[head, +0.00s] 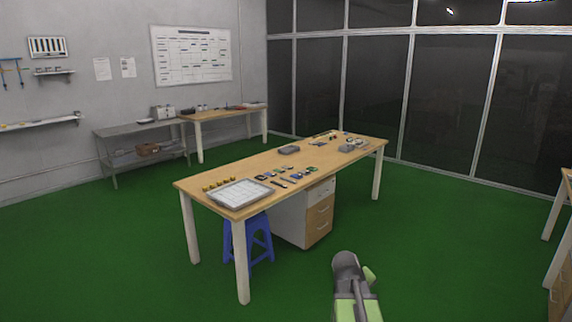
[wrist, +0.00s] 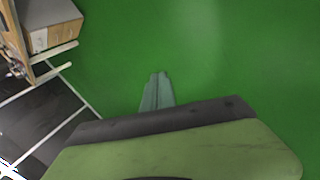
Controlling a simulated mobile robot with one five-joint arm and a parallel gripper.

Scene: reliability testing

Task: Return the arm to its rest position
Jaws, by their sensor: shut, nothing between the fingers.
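My arm (head: 352,285) shows at the bottom of the head view, right of centre, over the green floor. It is apart from the workbench and everything on it. In the wrist view my gripper (wrist: 158,78) points out over bare green floor. Its two grey fingers lie together, with nothing between them. The fingertips are hard to make out in the head view.
A wooden workbench (head: 290,168) stands ahead, with a white tray (head: 240,193) and small parts on top. A blue stool (head: 250,240) and a drawer unit (head: 318,212) are under it. Another table edge (head: 566,172) is at the far right. Green floor around my arm is clear.

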